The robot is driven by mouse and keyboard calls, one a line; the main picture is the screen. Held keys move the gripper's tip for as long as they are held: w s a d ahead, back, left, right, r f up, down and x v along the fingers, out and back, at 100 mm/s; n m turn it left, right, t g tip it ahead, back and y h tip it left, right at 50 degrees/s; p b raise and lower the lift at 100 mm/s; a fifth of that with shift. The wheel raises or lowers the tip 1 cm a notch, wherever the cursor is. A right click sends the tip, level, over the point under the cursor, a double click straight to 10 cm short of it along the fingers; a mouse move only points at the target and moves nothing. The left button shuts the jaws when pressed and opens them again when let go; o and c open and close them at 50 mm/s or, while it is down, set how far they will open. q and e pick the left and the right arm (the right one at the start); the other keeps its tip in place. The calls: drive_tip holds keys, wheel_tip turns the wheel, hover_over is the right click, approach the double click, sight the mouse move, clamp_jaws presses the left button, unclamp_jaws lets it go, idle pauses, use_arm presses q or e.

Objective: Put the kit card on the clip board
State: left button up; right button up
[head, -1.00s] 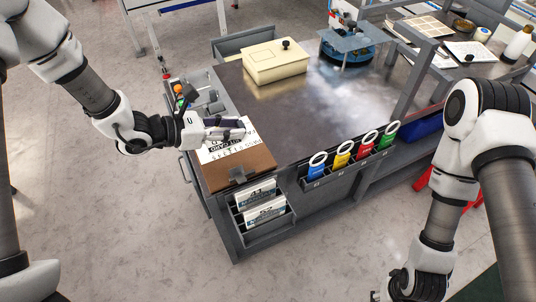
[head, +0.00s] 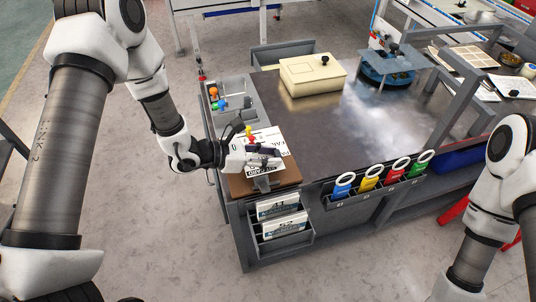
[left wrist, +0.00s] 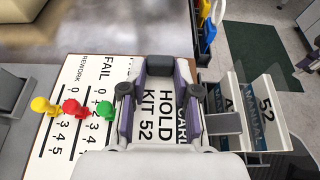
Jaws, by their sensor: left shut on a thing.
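My left gripper (head: 264,158) is shut on the white kit card (left wrist: 155,115), which reads "HOLD KIT 52" between the fingers in the left wrist view. In the head view the card (head: 262,171) shows below the fingers, over the brown clip board (head: 238,187) near its metal clip (head: 262,184). I cannot tell whether the card touches the board. A white sheet (left wrist: 85,85) marked "FAIL" and "REWORK" shows beside the gripper, with yellow, red and green pegs (left wrist: 73,109) over it. My right gripper is out of view.
A rack with white manuals (head: 283,222) hangs at the bench front, with coloured ringed tags (head: 370,180) to its right. A cream box (head: 312,74) stands at the back. A grey tray (head: 232,88) with small coloured pieces lies left. The bench middle (head: 330,125) is clear.

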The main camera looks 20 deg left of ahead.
use_arm(q)
drive_tip(key=shift+f, duration=0.25)
drive_tip(key=o, duration=1)
drive_tip(key=shift+r, duration=0.1)
